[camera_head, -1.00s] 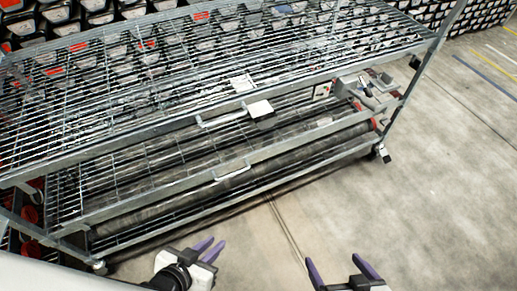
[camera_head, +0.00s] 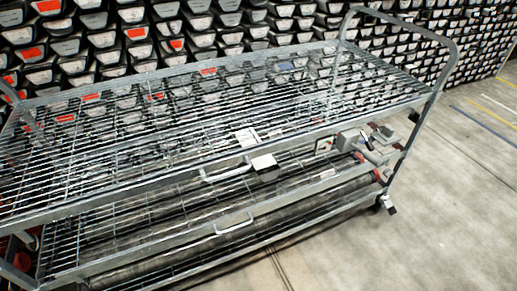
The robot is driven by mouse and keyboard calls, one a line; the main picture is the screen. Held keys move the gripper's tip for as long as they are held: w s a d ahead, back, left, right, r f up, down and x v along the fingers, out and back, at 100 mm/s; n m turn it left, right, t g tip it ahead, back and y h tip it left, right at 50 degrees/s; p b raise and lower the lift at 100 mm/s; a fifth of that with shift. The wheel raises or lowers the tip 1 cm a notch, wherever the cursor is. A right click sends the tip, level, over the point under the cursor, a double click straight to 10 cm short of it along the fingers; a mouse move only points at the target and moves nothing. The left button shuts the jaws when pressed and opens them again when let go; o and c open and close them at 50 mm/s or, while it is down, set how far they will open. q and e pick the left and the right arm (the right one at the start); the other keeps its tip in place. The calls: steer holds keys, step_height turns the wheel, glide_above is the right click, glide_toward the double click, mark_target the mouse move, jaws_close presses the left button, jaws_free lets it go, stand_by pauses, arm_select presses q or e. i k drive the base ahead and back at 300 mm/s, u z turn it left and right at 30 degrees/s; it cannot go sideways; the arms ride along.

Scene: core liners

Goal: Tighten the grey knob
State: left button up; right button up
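A grey clamp-like fixture (camera_head: 352,141) sits at the right end of the wire-mesh cart, under the top shelf. Grey rounded parts (camera_head: 374,155) and a red part stick out beside it. The grey knob is too small to single out for certain among these parts. Neither of my grippers shows in the head view now, so I cannot see their distance from the fixture.
The metal cart has an upper mesh shelf (camera_head: 215,115), a lower shelf with long dark tubes, white handles (camera_head: 234,224) and a caster (camera_head: 388,206). Stacked trays (camera_head: 225,28) fill the wall behind. The concrete floor (camera_head: 460,200) at right is clear.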

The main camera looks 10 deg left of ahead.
mark_target(388, 172)
steer(key=z, duration=1.8)
steer(key=i, duration=1.7)
steer(key=u, duration=2.8)
